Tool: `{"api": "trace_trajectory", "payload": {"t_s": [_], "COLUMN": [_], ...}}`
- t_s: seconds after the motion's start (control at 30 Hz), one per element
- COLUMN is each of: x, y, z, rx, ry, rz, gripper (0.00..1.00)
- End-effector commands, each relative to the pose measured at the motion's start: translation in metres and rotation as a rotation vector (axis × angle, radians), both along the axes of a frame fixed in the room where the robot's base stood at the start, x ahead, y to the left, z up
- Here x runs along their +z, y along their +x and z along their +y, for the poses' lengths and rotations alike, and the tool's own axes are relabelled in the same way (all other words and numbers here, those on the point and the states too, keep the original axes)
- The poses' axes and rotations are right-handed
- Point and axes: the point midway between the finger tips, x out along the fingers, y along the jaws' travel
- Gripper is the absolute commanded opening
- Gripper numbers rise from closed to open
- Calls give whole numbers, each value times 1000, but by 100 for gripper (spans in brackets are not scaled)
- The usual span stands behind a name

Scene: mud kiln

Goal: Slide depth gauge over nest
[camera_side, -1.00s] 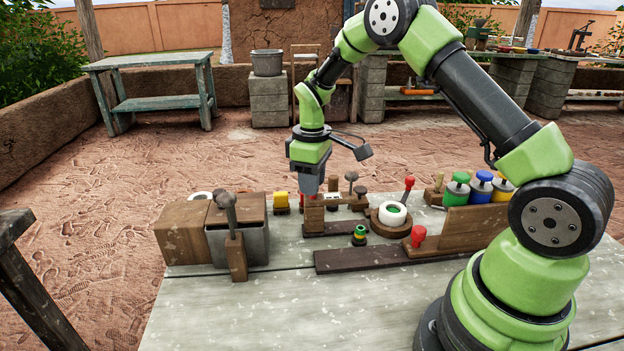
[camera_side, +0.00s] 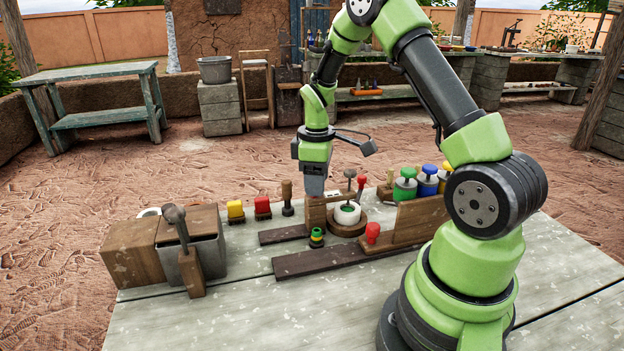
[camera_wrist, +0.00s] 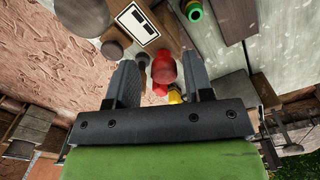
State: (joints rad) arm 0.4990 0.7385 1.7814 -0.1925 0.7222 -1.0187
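My gripper (camera_side: 314,191) points straight down in the side view, just above an upright wooden block (camera_side: 316,214). In the wrist view its two fingers (camera_wrist: 160,64) stand apart, with nothing clearly held between them. A red knob (camera_wrist: 163,72) shows in the gap, seemingly beyond the fingertips. A white plate with black slots (camera_wrist: 137,24) is ahead of the fingers; it may be part of the depth gauge, but I cannot tell.
A wooden box with a lever (camera_side: 140,250) stands at left. Yellow (camera_side: 235,211) and red (camera_side: 262,208) pieces stand behind. A green-and-yellow ringed piece (camera_side: 317,238) is in front of the block. A wooden board (camera_side: 420,218) and coloured-top jars (camera_side: 427,180) are at right. The front table is clear.

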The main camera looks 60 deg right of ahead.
Motion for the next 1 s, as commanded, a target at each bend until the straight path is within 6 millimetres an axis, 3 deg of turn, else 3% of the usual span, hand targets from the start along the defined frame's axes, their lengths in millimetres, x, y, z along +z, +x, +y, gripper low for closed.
{"api": "trace_trajectory", "payload": {"t_s": [0.37,0.8,1.0], "x": [5,83,99], "y": [2,2,1], "z": [1,1,1], "rx": [-1,0,0], "ry": [1,-1,0], "rz": [-3,-6,-2], "gripper": [53,53,53]}}
